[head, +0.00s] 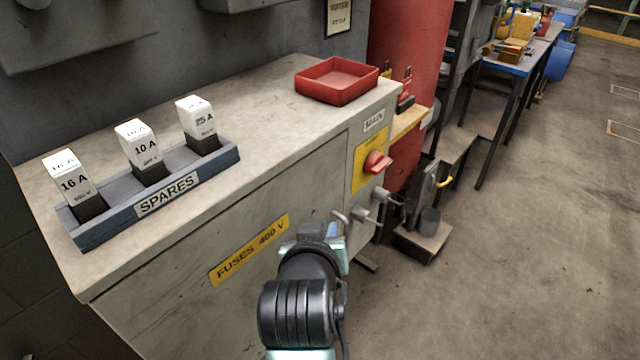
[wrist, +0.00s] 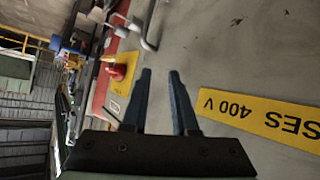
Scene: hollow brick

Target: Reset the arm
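My gripper (wrist: 160,72) shows in the wrist view with its two dark blue fingers apart and nothing between them. The fingers point at the grey front of the fuse cabinet (head: 310,210). In the head view my arm reaches in from the bottom centre in front of this cabinet, and the fingers cannot be made out there. The yellow "FUSES 400 V" label (head: 249,249) is left of my arm; part of it also shows in the wrist view (wrist: 262,116), right of the fingers.
On the cabinet top, a blue-grey "SPARES" rack (head: 167,195) holds three white fuses, beside a red tray (head: 337,80). A red rotary switch (head: 376,162) and metal handles (head: 362,215) project from the cabinet near my arm. Open floor (head: 540,220) lies right.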

